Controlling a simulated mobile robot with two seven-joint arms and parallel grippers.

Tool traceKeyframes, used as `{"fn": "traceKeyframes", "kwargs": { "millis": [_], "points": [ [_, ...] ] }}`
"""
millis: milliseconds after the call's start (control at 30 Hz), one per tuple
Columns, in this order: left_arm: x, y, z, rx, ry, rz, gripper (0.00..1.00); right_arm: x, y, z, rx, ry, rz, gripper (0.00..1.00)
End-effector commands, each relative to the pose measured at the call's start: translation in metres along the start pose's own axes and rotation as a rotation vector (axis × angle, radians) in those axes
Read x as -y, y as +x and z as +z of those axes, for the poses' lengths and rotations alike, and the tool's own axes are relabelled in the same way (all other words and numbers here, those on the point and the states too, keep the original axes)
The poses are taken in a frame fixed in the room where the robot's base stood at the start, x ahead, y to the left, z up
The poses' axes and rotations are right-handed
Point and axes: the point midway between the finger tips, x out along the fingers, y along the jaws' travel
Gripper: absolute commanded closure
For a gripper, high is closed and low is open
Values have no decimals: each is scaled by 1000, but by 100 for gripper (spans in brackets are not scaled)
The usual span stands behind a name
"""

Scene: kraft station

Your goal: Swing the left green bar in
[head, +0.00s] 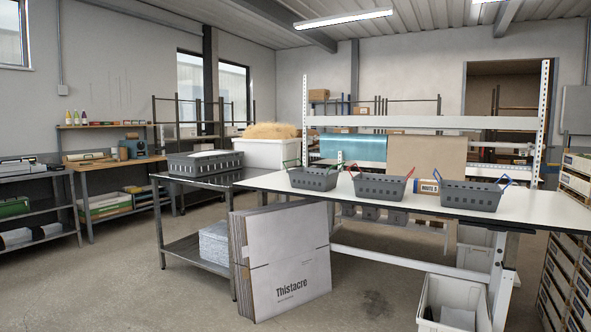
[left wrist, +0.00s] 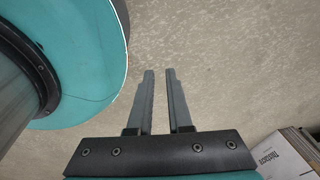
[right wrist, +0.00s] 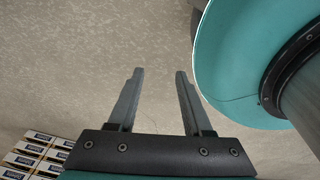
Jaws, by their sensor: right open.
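A dark grey basket (head: 313,180) stands at the left of the white bench top. Its left green bar (head: 292,164) rises at the basket's left end, and its right green bar (head: 341,167) leans up and outward at the right end. My left gripper (left wrist: 161,72) shows only in the left wrist view, over bare floor, with a narrow gap between its fingers and nothing in it. My right gripper (right wrist: 160,73) shows only in the right wrist view, over bare floor, with its fingers well apart and empty. Neither gripper is near the basket.
On the white bench (head: 372,207) stand a basket with red bars (head: 379,187) and one with blue bars (head: 470,196). A dark side table (head: 200,179) holds a grey crate (head: 205,165). Flat cartons (head: 290,258) lean in front. A white bin (head: 453,302) stands below the bench.

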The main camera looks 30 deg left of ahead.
Motion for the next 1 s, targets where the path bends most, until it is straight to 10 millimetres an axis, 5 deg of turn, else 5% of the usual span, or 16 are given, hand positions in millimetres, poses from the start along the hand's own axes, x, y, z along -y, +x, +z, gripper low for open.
{"fn": "traceKeyframes", "kwargs": {
  "millis": [133, 533, 1000],
  "points": [
    [1, -34, -4, 4, 2, 2, 100, -1, -34, -3, 4, -2, -2, 50],
    [-26, -131, 11, 57, 9, 46, 100, 25, -131, 11, 56, -7, -44, 50],
    [-36, -140, 16, 68, 9, 59, 100, 36, -140, 16, 67, -7, -59, 50]
  ]
}}
